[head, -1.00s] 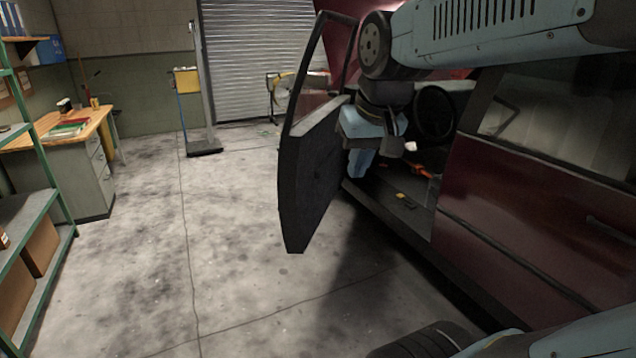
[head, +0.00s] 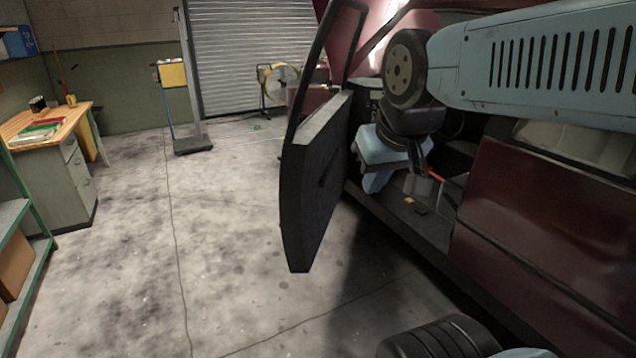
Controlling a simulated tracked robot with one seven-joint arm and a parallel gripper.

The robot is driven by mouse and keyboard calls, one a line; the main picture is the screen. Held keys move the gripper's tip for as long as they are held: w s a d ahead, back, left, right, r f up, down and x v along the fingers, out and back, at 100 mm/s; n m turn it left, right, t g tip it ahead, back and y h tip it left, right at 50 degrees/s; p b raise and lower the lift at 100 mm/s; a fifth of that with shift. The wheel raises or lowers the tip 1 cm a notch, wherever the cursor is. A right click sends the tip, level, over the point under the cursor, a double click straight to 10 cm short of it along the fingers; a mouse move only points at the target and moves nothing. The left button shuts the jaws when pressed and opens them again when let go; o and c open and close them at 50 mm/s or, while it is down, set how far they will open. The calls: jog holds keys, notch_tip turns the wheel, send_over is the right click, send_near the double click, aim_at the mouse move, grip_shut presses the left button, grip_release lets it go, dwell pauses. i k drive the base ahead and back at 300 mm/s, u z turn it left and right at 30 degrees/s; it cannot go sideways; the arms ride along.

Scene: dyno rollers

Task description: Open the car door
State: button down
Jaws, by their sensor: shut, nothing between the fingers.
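The front car door (head: 318,185) stands wide open, swung out to the left from the dark red car (head: 545,220). Its dark inner side and black window frame show. My arm reaches in from the upper right and bends down into the gap between the door and the cabin. My gripper (head: 424,186) hangs in the door opening, to the right of the door's inner panel and apart from it. It looks small and dark; it is shut and empty. The door's outer face and handle are hidden.
The concrete floor left of the door is clear. A wooden-topped desk (head: 62,123) and green shelving (head: 38,235) stand at the left. A post with a yellow box (head: 173,75) and a yellow fan (head: 275,80) stand near the roller shutter (head: 240,45). The car sill runs along the right.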

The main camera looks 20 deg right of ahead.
aim_at(314, 172)
jog(key=z, duration=0.15)
jog(key=i, duration=1.2)
jog(key=z, duration=0.1)
